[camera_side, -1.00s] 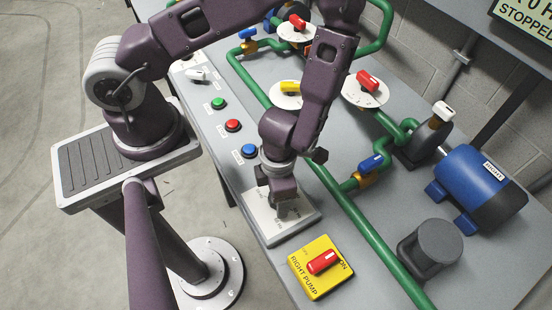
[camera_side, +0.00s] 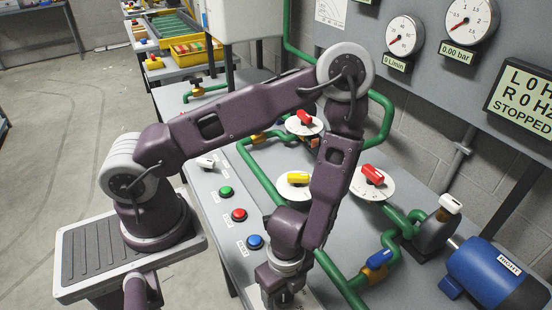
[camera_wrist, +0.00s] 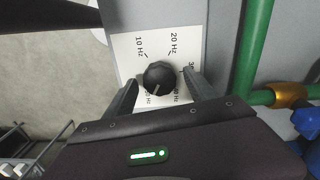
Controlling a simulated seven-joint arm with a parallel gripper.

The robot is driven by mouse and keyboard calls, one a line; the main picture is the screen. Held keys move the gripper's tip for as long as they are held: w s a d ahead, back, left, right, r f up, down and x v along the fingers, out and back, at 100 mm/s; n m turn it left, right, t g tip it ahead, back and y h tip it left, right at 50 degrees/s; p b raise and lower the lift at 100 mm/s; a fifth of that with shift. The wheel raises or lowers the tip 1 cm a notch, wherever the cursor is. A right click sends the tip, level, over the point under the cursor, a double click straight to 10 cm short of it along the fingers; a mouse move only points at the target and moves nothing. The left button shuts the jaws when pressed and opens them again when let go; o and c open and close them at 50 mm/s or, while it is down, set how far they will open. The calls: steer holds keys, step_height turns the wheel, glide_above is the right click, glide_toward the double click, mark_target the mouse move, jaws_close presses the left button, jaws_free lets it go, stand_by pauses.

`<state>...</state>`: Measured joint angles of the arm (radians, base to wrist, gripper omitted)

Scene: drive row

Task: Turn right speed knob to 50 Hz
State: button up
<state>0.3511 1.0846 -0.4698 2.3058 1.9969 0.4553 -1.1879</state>
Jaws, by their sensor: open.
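The right speed knob (camera_wrist: 159,76) is black and round, on a white dial plate (camera_wrist: 126,54) in the wrist view. The plate shows 10 Hz and 20 Hz marks; the labels nearer my gripper are partly hidden or too small to read surely. A pale pointer line on the knob faces the near side, toward my gripper. My gripper (camera_wrist: 160,78) is open, one finger on each side of the knob; I cannot tell whether they touch it. In the side view my wrist is at the bottom edge and hides the knob. The display (camera_side: 527,98) reads L 0 Hz, R 0 Hz, STOPPED.
Green (camera_side: 226,191), red (camera_side: 239,215) and blue (camera_side: 255,242) buttons line the panel beside my arm. Green pipes (camera_side: 263,180) with valves run to the right of my wrist. A blue motor (camera_side: 490,272) stands at the right.

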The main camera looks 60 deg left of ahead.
mark_target(286, 293)
steer(key=shift+w+r+n, duration=0.1)
steer(key=shift+r+n, duration=0.25)
steer(key=shift+n, duration=0.35)
step_height(286, 293, up, 7)
steer(key=shift+w+f, duration=0.1)
steer(key=shift+w, duration=0.05)
steer(key=w+a+r+n+t+y, duration=0.1)
steer(key=w+a+r+n+t, duration=0.15)
steer(key=r, duration=0.25)
steer(key=w+a+r+n+t+y, duration=0.1)
steer(key=w+a+r+n, duration=0.15)
steer(key=w+r, duration=0.2)
steer(key=s+a+r+n, duration=0.3)
steer(key=a+r+n, duration=0.2)
steer(key=r, duration=0.6)
steer(key=shift+a+t+y, duration=0.35)
steer(key=shift+a+y, duration=0.05)
steer(key=shift+a, duration=0.45)
steer(key=shift+s+r, duration=0.1)
steer(key=s+d+r+n+t+h, duration=0.1)
steer(key=s+r+n+h, duration=0.1)
steer(key=s+r+n, duration=0.3)
steer(key=s+r, duration=0.3)
steer(key=shift+s+d+h, duration=0.35)
steer(key=shift+h, duration=0.05)
